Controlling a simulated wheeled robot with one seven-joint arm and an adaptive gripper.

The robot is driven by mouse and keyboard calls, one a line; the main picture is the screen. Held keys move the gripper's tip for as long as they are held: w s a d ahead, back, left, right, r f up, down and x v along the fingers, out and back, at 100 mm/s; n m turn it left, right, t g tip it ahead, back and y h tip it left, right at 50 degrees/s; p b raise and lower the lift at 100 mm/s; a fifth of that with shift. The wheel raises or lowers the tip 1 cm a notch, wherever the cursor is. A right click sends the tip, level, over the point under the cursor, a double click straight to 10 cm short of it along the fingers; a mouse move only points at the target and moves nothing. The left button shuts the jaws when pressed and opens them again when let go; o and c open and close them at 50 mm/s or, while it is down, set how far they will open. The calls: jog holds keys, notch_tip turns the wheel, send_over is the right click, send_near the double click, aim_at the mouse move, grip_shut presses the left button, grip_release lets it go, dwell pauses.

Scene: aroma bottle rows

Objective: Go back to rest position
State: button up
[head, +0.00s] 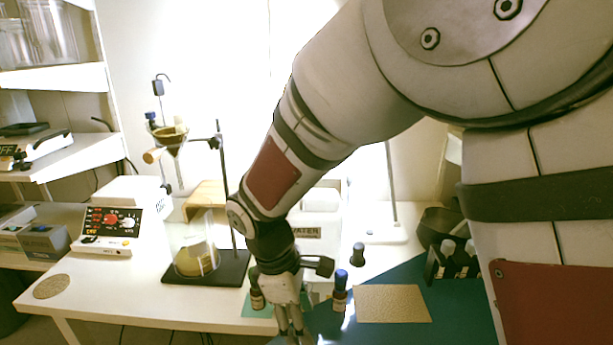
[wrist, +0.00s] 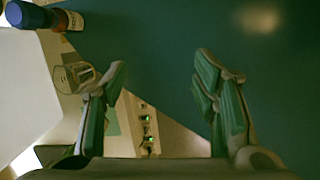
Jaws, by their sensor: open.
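My gripper (head: 291,322) hangs down at the front of the white table in the head view, beside a bottle with a blue cap (head: 340,290). In the wrist view my gripper (wrist: 160,85) shows two green-padded fingers spread wide apart with nothing between them. A blue-capped bottle (wrist: 30,16) stands at the top left there, apart from the fingers. In the head view another small bottle (head: 257,290) stands just left of my gripper, partly close behind it. My fingertips are partly cut off by the lower edge of the head view.
A blue-green mat (head: 390,335) covers the table's right part, with a tan board (head: 393,304) on it. A rack of bottles (head: 453,262) stands at the right. A glass flask on a dark stand (head: 235,268) and a control box (head: 108,225) stand at the left.

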jog(key=s+d+r+m+t+y+p, duration=0.1)
jog(key=s+d+r+m+p, duration=0.25)
jog(key=d+r, duration=0.45)
jog(key=s+d+r+m+t+y+p, duration=0.15)
jog(key=s+d+r+m, duration=0.35)
jog(key=r, duration=0.5)
jog(key=s+d+r+m+t+p, duration=0.1)
jog(key=s+d+r+m+p, duration=0.1)
jog(key=s, duration=0.5)
jog(key=s+d+r+m+p, duration=0.3)
jog(key=s+d+r+m, duration=0.2)
jog(key=s+r, duration=0.1)
jog(key=shift+s+d+r+m+t+p, duration=0.15)
jog(key=shift+s+r+m+t+p, duration=0.2)
jog(key=shift+r, duration=0.2)
